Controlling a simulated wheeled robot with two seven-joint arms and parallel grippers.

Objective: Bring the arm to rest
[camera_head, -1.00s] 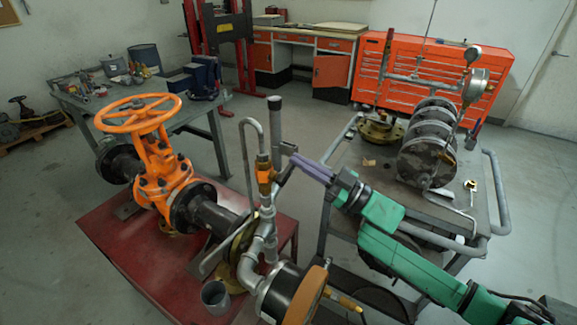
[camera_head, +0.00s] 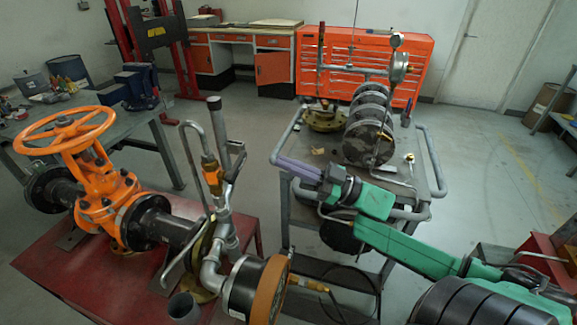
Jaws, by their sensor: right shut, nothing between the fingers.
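My right arm is green and comes in from the lower right. Its gripper (camera_head: 290,166), with purple-grey fingers, is shut and empty. It points left in the air, between the pipework and the grey cart. The gate valve (camera_head: 104,200), orange with a spoked orange handwheel (camera_head: 66,130), stands on a red table (camera_head: 95,268) at the left. Grey pipework (camera_head: 221,205) with an orange fitting and a round gauge (camera_head: 258,290) stands to the valve's right. The gripper is apart from the pipework. My left gripper is not in view.
A grey cart (camera_head: 432,160) carrying a flanged assembly (camera_head: 368,140) is behind my right arm. A workbench (camera_head: 165,112) with a blue vice stands at the back left. An orange tool cabinet (camera_head: 420,68) is at the back. Open floor lies right of the cart.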

